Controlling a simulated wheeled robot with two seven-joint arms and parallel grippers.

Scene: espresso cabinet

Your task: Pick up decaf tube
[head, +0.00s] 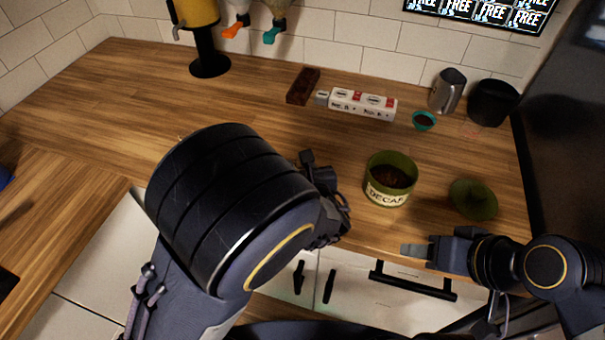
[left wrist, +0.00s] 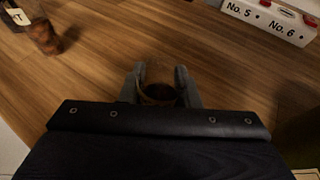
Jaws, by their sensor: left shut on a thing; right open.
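The DECAF canister stands upright, lidless, with dark contents inside. A brown tube-like thing (left wrist: 45,37) stands at the top left of the left wrist view. My right gripper (head: 412,250) is open and empty near the counter's front edge, below the canister.
A green lid (head: 473,199) lies right of the canister. A white numbered rack (head: 362,104), a dark red block (head: 302,86), a teal cup (head: 424,121), a steel pitcher (head: 446,91) and a black container (head: 492,102) stand behind.

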